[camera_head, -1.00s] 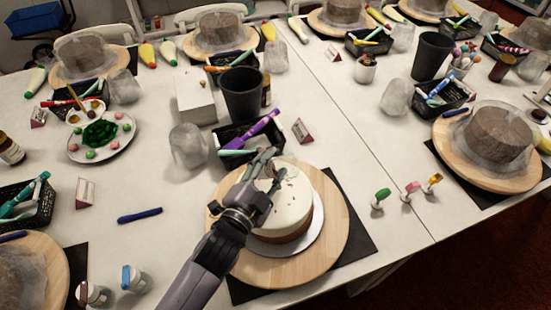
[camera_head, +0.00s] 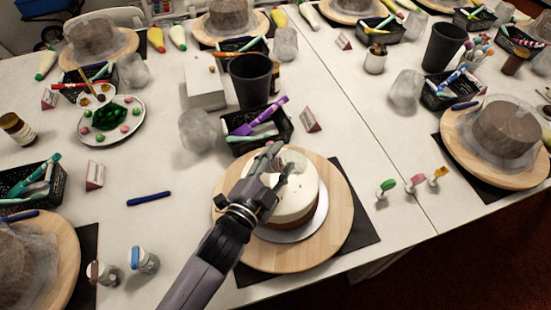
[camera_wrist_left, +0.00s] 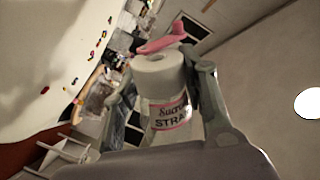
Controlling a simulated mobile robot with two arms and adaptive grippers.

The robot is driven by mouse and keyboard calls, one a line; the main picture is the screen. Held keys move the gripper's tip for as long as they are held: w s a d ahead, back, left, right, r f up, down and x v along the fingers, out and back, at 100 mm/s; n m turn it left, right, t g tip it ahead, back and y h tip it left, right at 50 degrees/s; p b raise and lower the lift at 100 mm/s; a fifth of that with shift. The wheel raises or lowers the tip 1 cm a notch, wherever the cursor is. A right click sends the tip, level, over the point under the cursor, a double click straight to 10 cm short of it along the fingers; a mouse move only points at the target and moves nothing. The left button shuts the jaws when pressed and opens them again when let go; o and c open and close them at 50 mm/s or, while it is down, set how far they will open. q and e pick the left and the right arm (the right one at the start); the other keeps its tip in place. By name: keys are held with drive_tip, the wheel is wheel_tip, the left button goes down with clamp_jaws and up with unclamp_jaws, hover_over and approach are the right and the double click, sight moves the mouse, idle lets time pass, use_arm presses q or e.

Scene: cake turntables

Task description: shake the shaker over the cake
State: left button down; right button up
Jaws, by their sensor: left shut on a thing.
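My left gripper (camera_head: 276,163) is over the upper part of the white-topped cake (camera_head: 290,205). It is shut on a white shaker, whose pale body (camera_head: 293,158) shows faintly between the fingers. In the left wrist view, the shaker (camera_wrist_left: 165,85) sits between both fingers, with a pink lid (camera_wrist_left: 160,44) and a label reading "Sucre STRA". The cake rests on a silver board on a round wooden turntable (camera_head: 330,235). The gripper hides part of the cake top. My right gripper is not in view.
A black basket of tools (camera_head: 258,140) stands just behind the turntable, with a black cup (camera_head: 250,82) behind it. Small colored-top stamps (camera_head: 387,188) stand to the right. A blue pen (camera_head: 149,199) lies on open table.

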use_arm(q)
drive_tip(key=shift+w+a+f, duration=0.1)
drive_tip(key=shift+a+f, duration=0.2)
drive_tip(key=shift+a+r+n, duration=0.1)
drive_tip(key=shift+r+n, duration=0.05)
drive_tip(key=shift+n, duration=0.35)
drive_tip(key=shift+r, duration=0.1)
drive_tip(key=shift+d+r+p, duration=0.5)
drive_tip(key=shift+a+f+b, duration=0.35)
drive_tip(key=shift+f+b, duration=0.05)
drive_tip(key=shift+f, duration=0.2)
drive_tip(key=shift+w+a, duration=0.1)
drive_tip(key=shift+a, duration=0.1)
drive_tip(key=shift+r, duration=0.1)
